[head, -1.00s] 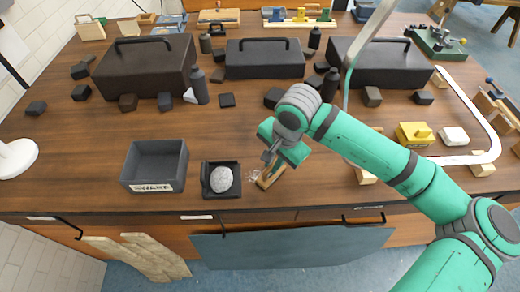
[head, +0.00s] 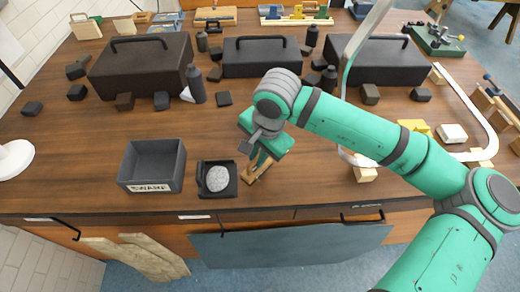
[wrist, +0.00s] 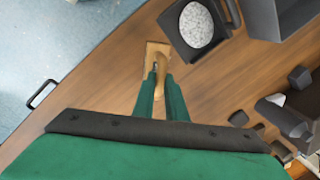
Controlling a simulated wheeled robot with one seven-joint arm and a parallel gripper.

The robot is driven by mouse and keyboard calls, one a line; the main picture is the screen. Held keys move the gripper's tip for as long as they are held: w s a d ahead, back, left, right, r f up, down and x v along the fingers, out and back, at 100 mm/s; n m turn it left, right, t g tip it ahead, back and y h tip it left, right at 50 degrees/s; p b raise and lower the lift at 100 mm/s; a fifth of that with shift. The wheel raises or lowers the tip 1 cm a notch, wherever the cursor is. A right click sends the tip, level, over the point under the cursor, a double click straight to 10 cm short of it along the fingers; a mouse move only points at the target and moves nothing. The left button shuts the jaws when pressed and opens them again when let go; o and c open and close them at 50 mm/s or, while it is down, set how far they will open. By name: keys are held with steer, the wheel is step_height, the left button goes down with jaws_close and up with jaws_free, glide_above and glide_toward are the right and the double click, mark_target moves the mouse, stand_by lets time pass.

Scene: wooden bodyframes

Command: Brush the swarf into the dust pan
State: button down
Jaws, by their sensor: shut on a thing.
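My gripper (head: 263,158) is shut on a wooden brush (head: 256,171) and holds it low at the table top. In the wrist view the brush (wrist: 156,52) shows as a pale wooden block with a handle between my two fingers. The black dust pan (head: 231,187) lies just left of the brush, near the table's front edge, and it shows above right in the wrist view (wrist: 178,38). A round grey speckled heap (head: 218,178), seemingly swarf, lies in the pan. I cannot make out loose swarf beside the brush; the bristles are hidden.
An open dark bin (head: 133,167) labelled SWARF stands left of the pan. Dark toolboxes (head: 140,68), bottles (head: 196,84) and small black blocks stand farther back. A yellow block (head: 417,127) and a white block (head: 452,134) lie right, partly beyond my arm.

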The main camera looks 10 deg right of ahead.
steer(key=shift+r, duration=2.45)
